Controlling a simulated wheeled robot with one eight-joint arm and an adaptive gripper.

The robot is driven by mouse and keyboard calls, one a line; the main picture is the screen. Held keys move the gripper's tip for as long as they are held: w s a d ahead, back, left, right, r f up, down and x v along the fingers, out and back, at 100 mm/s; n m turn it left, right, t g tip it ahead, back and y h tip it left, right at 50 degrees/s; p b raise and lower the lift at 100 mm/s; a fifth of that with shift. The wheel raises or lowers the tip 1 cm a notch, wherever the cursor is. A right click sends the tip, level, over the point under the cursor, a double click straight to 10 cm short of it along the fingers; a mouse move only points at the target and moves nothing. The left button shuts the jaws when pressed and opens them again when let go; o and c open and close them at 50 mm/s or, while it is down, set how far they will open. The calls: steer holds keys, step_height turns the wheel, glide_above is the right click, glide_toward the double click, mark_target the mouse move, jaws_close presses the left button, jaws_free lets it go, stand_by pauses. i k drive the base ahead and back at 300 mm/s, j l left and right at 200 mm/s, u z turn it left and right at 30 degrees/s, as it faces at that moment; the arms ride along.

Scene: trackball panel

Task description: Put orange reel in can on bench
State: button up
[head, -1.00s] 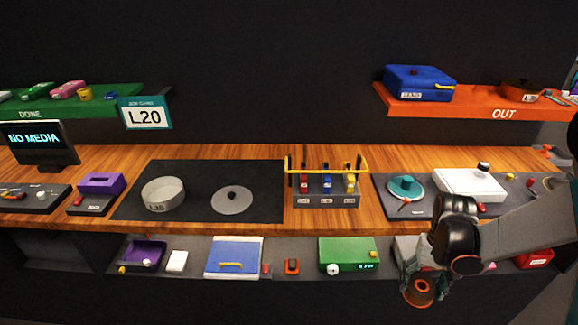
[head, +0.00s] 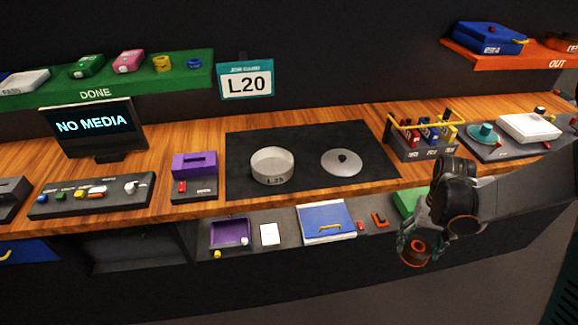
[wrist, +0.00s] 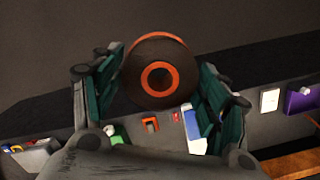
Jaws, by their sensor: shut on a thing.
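The orange reel (wrist: 174,72) has an orange rim, dark brown faces and an orange hub ring. In the wrist view it sits between the two green-padded fingers of my gripper (wrist: 160,88), which is shut on it. In the head view my gripper (head: 416,246) holds the reel (head: 417,248) in front of the bench, lower than the benchtop. The can (head: 272,166) is a round, pale, open container marked L25. It stands on the dark mat of the bench (head: 200,208), left of my gripper and apart from it. A round grey lid (head: 341,162) with a dark knob lies right of the can.
A purple box (head: 194,163) stands left of the mat, and a rack with a yellow rail (head: 425,135) stands right of it. A lower shelf (head: 283,225) holds a purple tray and a blue case. Green (head: 190,73) and orange (head: 510,58) shelves hang above.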

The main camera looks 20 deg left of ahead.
mark_target(273, 170)
steer(key=j, duration=0.45)
steer(key=k+j+z, duration=0.1)
steer(key=j, duration=0.3)
steer(key=k+j, duration=0.15)
steer(key=j, duration=0.3)
steer(key=j+z, duration=0.1)
steer(key=j, duration=0.3)
steer(key=k+j, duration=0.15)
steer(key=j, duration=0.3)
steer(key=k+j+z, duration=0.1)
steer(key=j, duration=0.3)
